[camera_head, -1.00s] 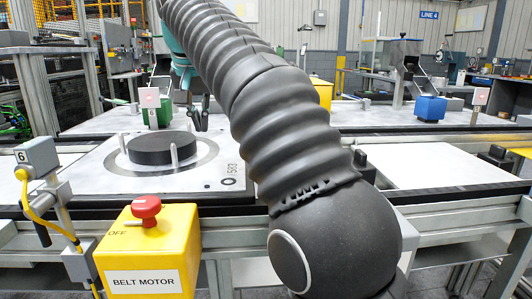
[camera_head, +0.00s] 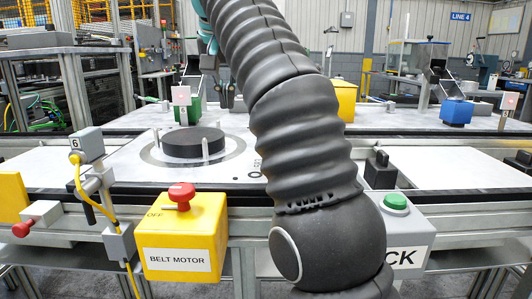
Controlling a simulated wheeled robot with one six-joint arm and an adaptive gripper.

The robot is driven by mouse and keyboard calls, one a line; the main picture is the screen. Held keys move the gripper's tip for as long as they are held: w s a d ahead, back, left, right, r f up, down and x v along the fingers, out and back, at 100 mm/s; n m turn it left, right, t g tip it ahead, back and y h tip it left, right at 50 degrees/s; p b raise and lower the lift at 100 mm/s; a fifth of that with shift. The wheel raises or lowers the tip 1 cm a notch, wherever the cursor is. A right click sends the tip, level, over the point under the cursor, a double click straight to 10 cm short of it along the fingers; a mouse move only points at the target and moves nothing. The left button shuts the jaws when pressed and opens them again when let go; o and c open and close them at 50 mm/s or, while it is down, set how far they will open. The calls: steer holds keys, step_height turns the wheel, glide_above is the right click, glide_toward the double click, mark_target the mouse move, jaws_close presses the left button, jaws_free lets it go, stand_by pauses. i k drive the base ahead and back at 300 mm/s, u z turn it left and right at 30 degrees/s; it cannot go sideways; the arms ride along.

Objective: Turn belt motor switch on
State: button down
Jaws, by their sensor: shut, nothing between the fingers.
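The yellow belt motor box (camera_head: 205,222) stands at the front, left of centre, labelled BELT MOTOR. Its red switch knob (camera_head: 181,194) sits on top, and the word OFF shows to the left of the knob. Any ON mark is not visible. My dark arm crosses the middle of the view, to the right of the box. My gripper (camera_head: 228,94) is small and partly hidden behind the arm, over the far part of the conveyor. It is shut and empty, well beyond the switch and not touching it.
A pallet with a black disc (camera_head: 193,142) lies on the conveyor behind the box. A sensor post (camera_head: 87,146) with a yellow cable stands left of the box. A grey box with a green button (camera_head: 396,203) is partly hidden by my arm.

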mark_target(181, 194)
steer(key=k, duration=0.9)
steer(key=z, duration=0.05)
